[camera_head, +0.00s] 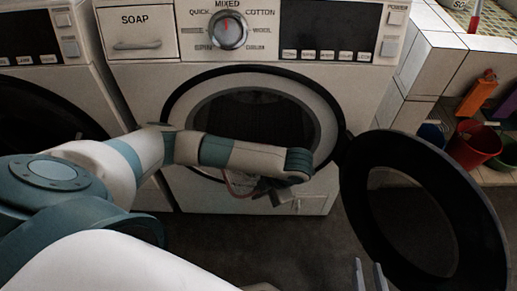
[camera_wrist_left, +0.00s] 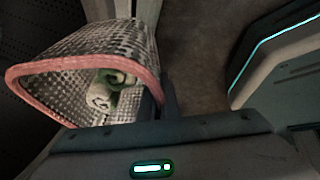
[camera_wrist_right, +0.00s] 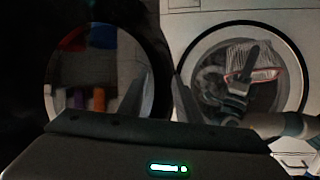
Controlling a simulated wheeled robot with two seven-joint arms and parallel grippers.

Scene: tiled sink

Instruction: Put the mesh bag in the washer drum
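The mesh bag (camera_wrist_left: 110,45) is a grey-white checked mesh with a pink-red rim, and a green and white item shows inside it. My left gripper (camera_wrist_left: 158,95) has its fingers close together at the bag's rim and holds it. In the right wrist view the bag (camera_wrist_right: 262,53) overlaps the round washer opening; how deep it is cannot be told. In the head view my left arm hides most of the bag in front of the drum (camera_head: 265,110). My right gripper (camera_head: 370,275) is open and empty near the bottom edge.
The washer's round door (camera_head: 470,195) stands open to the right of the opening. A second washer (camera_head: 40,110) is at the left. A tiled ledge with a red bucket (camera_head: 474,145) and an orange item (camera_head: 478,95) is at the right. Dark floor is clear below the washer.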

